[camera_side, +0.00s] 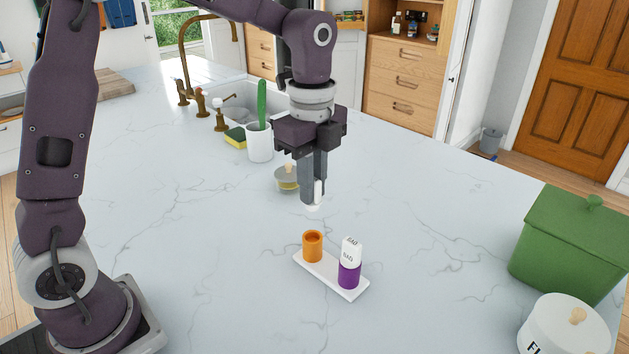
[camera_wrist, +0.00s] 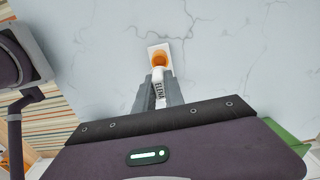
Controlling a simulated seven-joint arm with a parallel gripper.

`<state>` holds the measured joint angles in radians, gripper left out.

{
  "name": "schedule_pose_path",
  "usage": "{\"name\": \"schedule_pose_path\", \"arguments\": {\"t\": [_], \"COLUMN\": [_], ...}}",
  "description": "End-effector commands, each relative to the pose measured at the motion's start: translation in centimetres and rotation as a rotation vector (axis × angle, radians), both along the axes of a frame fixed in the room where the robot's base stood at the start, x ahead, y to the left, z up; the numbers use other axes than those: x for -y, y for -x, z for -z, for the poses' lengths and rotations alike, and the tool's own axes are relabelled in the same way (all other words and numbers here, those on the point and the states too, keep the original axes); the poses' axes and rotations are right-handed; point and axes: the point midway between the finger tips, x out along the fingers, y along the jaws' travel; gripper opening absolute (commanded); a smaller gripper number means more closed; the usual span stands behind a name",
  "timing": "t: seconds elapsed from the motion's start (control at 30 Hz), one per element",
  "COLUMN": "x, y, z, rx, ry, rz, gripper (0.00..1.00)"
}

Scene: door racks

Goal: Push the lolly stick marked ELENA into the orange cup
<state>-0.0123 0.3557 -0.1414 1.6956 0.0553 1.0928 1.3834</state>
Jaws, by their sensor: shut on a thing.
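My gripper (camera_side: 313,190) is shut on a white lolly stick (camera_side: 314,204). In the wrist view the stick (camera_wrist: 159,82) shows the name ELENA between the fingers. Its lower end hangs above the counter, apart from the orange cup. The orange cup (camera_side: 312,246) stands on a white tray (camera_side: 328,280) in front of and below my gripper, and its open top faces up. In the wrist view the orange cup (camera_wrist: 161,59) lies just beyond the stick's end. A purple cup (camera_side: 349,275) on the same tray holds another white stick (camera_side: 350,253) with dark lettering, upright.
A small round jar (camera_side: 288,179) stands behind my gripper. A white holder (camera_side: 259,142) with a green brush and a sponge (camera_side: 235,137) are by the sink. A green bin (camera_side: 572,245) and a white canister (camera_side: 566,328) stand at right. The counter around the tray is clear.

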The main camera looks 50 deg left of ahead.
Motion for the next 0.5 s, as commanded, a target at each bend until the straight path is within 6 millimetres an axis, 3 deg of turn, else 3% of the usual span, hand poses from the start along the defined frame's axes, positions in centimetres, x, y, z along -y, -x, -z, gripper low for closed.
{"name": "schedule_pose_path", "arguments": {"t": [0.5], "x": [0.0], "y": [0.0], "z": [5.2], "rx": [-0.002], "ry": [-0.001], "rz": [0.001], "gripper": [0.00]}}
